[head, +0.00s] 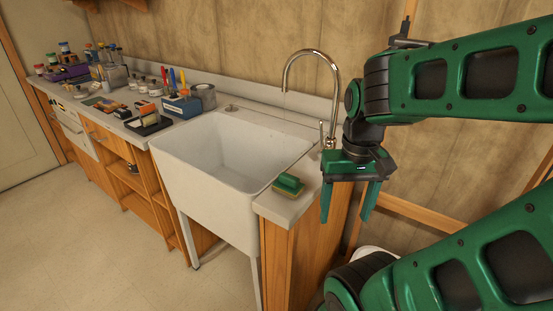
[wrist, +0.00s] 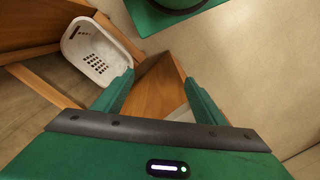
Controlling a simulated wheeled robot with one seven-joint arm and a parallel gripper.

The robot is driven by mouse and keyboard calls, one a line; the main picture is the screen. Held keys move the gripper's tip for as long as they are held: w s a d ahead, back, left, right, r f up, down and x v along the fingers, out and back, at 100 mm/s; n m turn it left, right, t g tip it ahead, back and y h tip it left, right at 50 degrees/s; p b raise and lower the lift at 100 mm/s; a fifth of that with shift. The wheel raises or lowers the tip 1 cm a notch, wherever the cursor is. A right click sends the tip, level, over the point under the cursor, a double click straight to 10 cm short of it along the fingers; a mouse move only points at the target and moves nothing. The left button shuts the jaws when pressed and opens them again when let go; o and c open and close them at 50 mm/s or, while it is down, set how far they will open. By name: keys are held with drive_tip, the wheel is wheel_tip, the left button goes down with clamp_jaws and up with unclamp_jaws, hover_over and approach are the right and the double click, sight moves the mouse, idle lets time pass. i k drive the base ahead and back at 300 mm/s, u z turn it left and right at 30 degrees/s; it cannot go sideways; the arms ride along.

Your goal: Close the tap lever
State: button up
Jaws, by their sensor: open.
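The tap (head: 334,80) is a tall metal gooseneck at the right back corner of the white sink (head: 205,187). Its spout arches left over the basin, with a faint thin pale line below the tip. A slim upright metal piece that looks like the tap lever (head: 321,133) shows beside the tap's base, just left of my wrist. The tap's lower part is partly hidden by my arm. My gripper (head: 347,203) is open and empty, pointing down at the counter's right end, in front of the tap. In the wrist view my gripper's fingers (wrist: 158,82) are apart with nothing between them.
A green and yellow sponge (head: 288,185) lies on the counter left of my gripper. A blue tool holder (head: 183,106) and other items crowd the counter left of the sink. In the wrist view, a white basket (wrist: 92,58) stands low beside wooden boards.

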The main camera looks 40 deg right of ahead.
sight(319, 153)
drive_tip(key=z, duration=1.45)
drive_tip(key=k, duration=0.9)
drive_tip(key=u, duration=0.9)
drive_tip(key=i, duration=1)
drive_tip(key=z, duration=0.05)
